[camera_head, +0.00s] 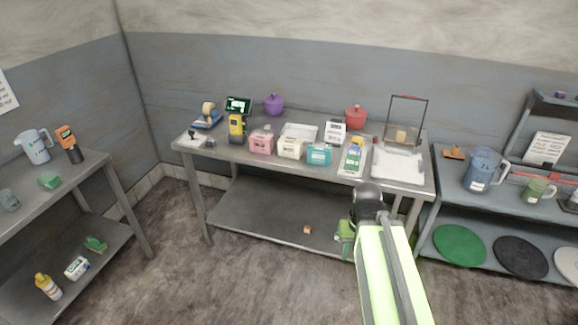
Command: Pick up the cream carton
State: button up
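The cream carton (290,148) stands upright near the front edge of the steel table (225,150), with a label on its front. A pink carton (262,143) stands just to its left and a teal carton (319,154) just to its right. My gripper (344,238) is low in front of the table, right of and below the cream carton and well apart from it. It is small and partly hidden by my arm, so I cannot tell how its fingers stand.
A white tray (300,131) lies behind the cream carton, and a white labelled box (335,131) stands behind to the right. A yellow device (237,128) stands left of the pink carton. A small orange block (307,229) lies on the lower shelf. Floor in front is clear.

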aim_at(288, 147)
jog(key=u, duration=0.9)
jog(key=i, duration=1.65)
jog(key=u, duration=0.5)
jog(key=i, duration=0.8)
jog(key=z, duration=0.1)
